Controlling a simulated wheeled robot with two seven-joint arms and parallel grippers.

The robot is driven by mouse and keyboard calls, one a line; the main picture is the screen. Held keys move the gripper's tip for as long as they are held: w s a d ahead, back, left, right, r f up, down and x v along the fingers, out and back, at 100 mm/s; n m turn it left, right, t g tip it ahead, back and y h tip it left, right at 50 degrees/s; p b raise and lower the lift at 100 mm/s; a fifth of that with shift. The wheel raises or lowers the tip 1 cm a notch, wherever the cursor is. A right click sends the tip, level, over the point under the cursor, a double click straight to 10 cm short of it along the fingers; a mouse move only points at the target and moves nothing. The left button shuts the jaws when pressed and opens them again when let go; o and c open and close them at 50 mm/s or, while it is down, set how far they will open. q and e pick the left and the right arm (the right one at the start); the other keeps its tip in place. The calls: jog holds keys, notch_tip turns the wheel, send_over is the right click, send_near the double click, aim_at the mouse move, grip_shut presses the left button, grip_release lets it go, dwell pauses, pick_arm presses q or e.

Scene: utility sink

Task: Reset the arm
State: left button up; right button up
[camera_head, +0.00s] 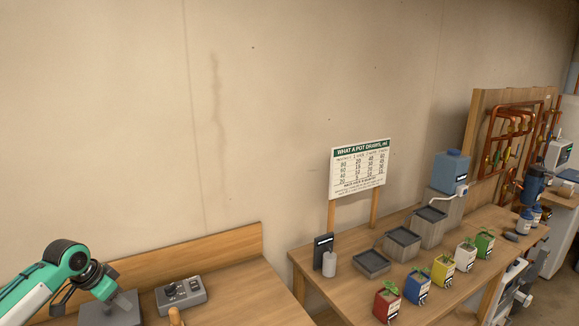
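My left arm, green and white, comes in from the lower left corner of the head view. Its dark gripper (119,301) points down and to the right, over or in front of a flat grey block (97,313) on the left bench. The fingers are small and blend with the block, so I cannot tell whether they are apart or touching, or whether they hold anything. My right arm and gripper are not in view.
A grey control box (181,293) sits right of the gripper on the wooden bench (240,290). A gap separates this bench from the right table (350,291), which carries coloured plant pots, grey trays (371,263), a blue tank (452,168) and a sign (358,168).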

pick_arm(q)
jog(key=shift+m+g, duration=0.4)
jog(key=shift+m, duration=0.3)
jog(key=s+d+f, duration=0.5)
jog(key=d, duration=0.1)
jog(key=s+d+f, duration=0.5)
jog(key=d, duration=0.2)
jog(key=s+d+f, duration=0.4)
jog(key=d+f, duration=0.1)
jog(key=d, duration=0.1)
jog(key=shift+s+d+f, duration=0.15)
jog(key=shift+s+f, duration=0.2)
jog(key=shift+s, duration=0.05)
jog(key=s+d+r+n+y, duration=0.1)
jog(key=s+d+n, duration=0.15)
jog(key=s, duration=0.85)
jog(key=s+d+n+y, duration=0.1)
jog(key=s+n, duration=0.2)
jog(key=s, duration=0.7)
notch_tip(320, 180, down, 31)
jog(key=s, duration=0.1)
jog(key=s+a+f+g, duration=0.2)
jog(key=s+a+f, duration=0.1)
jog(key=s+f, duration=1.6)
jog(key=shift+f+m, duration=0.3)
jog(key=shift+m, duration=0.05)
